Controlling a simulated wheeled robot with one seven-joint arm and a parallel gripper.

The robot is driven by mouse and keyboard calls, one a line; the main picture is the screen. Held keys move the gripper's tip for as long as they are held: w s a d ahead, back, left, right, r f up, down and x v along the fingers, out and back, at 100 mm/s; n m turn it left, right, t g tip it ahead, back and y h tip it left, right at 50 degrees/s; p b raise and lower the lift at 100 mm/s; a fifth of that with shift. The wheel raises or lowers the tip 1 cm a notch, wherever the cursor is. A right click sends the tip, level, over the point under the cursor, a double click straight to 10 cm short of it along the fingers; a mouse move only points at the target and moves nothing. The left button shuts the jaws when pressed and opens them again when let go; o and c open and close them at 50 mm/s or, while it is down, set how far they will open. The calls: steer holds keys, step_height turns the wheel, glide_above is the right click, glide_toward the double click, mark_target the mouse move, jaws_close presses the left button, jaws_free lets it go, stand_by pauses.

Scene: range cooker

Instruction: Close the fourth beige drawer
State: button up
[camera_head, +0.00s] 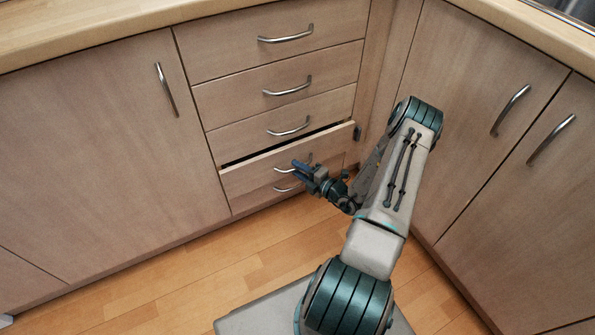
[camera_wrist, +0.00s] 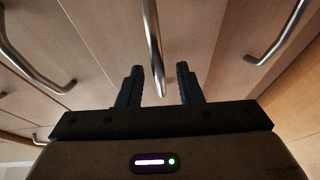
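The fourth beige drawer (camera_head: 240,180) in the stack stands partly pulled out. A dark gap shows along its top edge. Its curved metal handle (camera_head: 307,159) is partly hidden by my gripper (camera_head: 298,170), which is at the right half of the drawer front. In the wrist view, my gripper (camera_wrist: 158,78) has its two dark fingers apart, with a metal handle bar (camera_wrist: 152,45) between them in the picture. Whether the fingers touch the bar or the drawer front, I cannot tell.
The upper drawers (camera_head: 270,60) look shut. A lower drawer's handle (camera_head: 286,188) shows beneath the open one. Cabinet doors stand at the left (camera_head: 90,150) and right (camera_head: 520,210). The wooden floor (camera_head: 215,270) at front left is clear.

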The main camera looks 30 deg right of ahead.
steer(key=shift+w+a, duration=0.25)
steer(key=shift+w, duration=0.15)
jaws_close()
steer(key=w, duration=0.3)
steer(key=shift+w, duration=0.15)
jaws_free()
stand_by(0.4)
